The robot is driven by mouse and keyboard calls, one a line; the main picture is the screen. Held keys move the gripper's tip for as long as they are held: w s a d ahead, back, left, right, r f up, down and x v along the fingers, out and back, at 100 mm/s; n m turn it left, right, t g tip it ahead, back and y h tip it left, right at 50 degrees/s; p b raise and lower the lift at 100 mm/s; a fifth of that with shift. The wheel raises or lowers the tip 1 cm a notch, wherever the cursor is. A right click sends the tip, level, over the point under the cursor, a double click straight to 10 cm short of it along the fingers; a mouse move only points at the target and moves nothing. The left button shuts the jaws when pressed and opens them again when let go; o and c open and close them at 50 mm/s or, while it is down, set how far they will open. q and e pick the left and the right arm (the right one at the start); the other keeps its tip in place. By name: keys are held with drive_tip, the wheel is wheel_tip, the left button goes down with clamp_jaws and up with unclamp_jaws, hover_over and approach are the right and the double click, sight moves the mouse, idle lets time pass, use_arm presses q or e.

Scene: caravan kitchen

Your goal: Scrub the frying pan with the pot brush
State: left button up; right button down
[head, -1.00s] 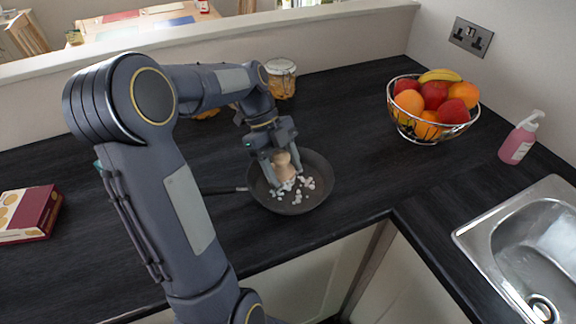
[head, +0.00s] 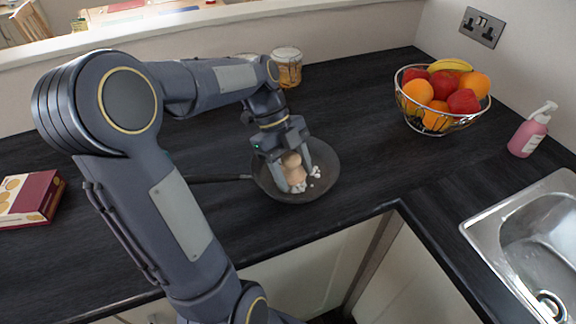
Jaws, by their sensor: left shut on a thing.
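The dark frying pan (head: 328,172) sits on the black worktop, its thin handle (head: 218,178) pointing left. My left gripper (head: 294,177) is over the pan, shut on the wooden pot brush (head: 293,163). The brush is roughly upright, its lower end down in the pan; the gripper fingers partly hide it. Several small whitish bits (head: 315,171) lie in the pan close around the brush. Whether the brush touches the pan floor is hard to tell. My right gripper is not in view.
A wire fruit bowl (head: 440,122) stands right of the pan, with a pink soap bottle (head: 527,133) and a steel sink (head: 483,222) beyond. A jar (head: 287,68) stands behind the pan. A red box (head: 30,198) lies far left. The worktop between bowl and pan is clear.

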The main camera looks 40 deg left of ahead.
use_arm(q)
drive_tip(key=shift+w, duration=0.4)
drive_tip(key=shift+w+a+p, duration=0.25)
drive_tip(key=shift+w, duration=0.2)
drive_tip(key=shift+w+a+p, duration=0.2)
drive_tip(key=shift+w+p, duration=0.05)
drive_tip(key=shift+w, duration=0.2)
wheel_tip(320, 180, up, 9)
drive_tip(key=p, duration=0.6)
drive_tip(key=shift+f, duration=0.15)
